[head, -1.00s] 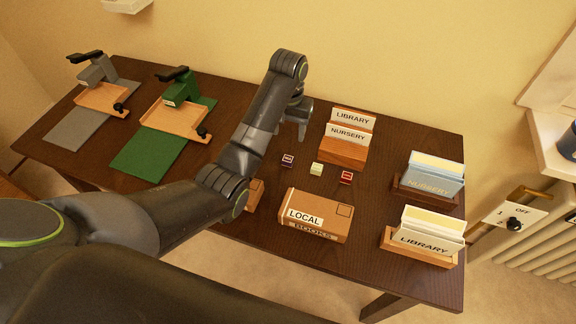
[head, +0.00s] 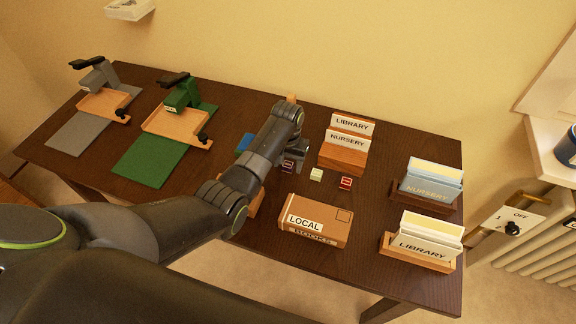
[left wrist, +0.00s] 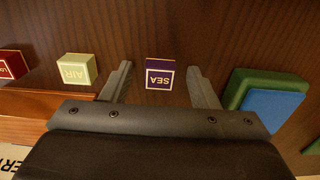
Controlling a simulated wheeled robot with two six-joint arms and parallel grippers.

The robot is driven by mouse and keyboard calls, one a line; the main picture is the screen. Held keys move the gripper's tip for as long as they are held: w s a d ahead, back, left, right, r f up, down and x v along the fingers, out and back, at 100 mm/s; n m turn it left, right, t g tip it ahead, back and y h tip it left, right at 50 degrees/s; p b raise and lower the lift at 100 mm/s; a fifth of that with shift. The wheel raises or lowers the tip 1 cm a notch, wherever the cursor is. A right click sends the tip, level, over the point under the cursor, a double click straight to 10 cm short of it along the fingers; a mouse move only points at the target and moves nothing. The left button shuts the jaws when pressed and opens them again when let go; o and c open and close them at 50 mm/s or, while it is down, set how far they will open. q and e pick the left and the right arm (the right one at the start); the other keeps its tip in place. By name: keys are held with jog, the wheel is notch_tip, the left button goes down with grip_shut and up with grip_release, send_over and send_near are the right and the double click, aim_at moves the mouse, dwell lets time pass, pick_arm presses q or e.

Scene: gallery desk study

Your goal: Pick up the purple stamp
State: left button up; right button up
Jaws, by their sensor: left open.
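The purple stamp (left wrist: 159,74) has a white-edged top that reads "SEA" and stands on the dark wooden desk. In the left wrist view it lies between the two fingers of my left gripper (left wrist: 161,82), apart from both. In the head view the purple stamp (head: 288,166) is partly hidden by my left gripper (head: 295,160), which is low over it. My left gripper is open and empty. My right gripper is not in view.
A pale green "AIR" stamp (left wrist: 77,68) and a red stamp (left wrist: 12,64) stand beside it. A blue-topped green pad (left wrist: 270,105) is on the other side. A LOCAL parcel (head: 314,220) and card holder (head: 342,157) are close by.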

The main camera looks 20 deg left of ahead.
aim_at(287, 165)
pick_arm(q)
jog(key=c, duration=1)
notch_tip(287, 165, up, 10)
jog(key=shift+r, duration=0.1)
jog(key=shift+c, duration=0.2)
